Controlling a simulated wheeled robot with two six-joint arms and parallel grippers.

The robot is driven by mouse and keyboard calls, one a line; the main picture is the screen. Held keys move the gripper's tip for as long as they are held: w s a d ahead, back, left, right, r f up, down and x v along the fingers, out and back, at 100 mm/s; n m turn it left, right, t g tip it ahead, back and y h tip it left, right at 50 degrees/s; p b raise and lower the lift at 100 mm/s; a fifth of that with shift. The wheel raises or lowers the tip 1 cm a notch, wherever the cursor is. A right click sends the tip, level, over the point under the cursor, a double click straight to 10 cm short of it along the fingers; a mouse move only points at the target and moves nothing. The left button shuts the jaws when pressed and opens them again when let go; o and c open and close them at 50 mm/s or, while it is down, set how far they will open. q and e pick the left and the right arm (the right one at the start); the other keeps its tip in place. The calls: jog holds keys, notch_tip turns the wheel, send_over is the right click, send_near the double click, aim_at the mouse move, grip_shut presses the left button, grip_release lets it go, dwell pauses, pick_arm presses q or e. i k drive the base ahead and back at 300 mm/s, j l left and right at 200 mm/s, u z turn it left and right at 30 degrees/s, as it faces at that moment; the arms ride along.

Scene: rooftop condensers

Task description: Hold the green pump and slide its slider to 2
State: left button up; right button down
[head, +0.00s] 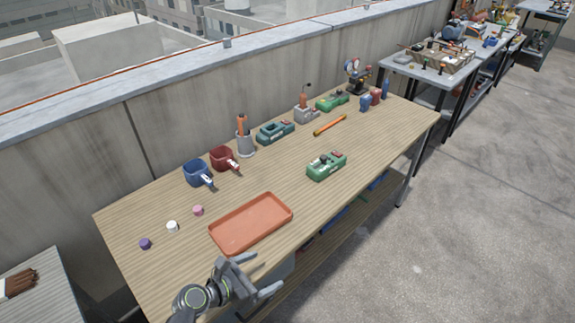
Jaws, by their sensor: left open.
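A green device with a dark top part (326,166), which looks like the green pump, lies on the wooden table near its front edge, right of centre. Its slider and marks are too small to read. A similar green device (332,102) lies near the back edge, and a teal one (275,132) lies left of that. My left gripper (264,275) is open and empty at the table's near edge, below the orange tray and well to the left of and nearer than the front green device. My right gripper is not in view.
An orange tray (225,237) lies between my left gripper and the table's middle. Blue (196,173) and red (222,158) holders and a grey pot (245,147) stand at the back. An orange stick (330,125) lies behind the front green device. The wood left of that device is clear.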

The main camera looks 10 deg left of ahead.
aim_at(322, 158)
jog(key=i, duration=1.25)
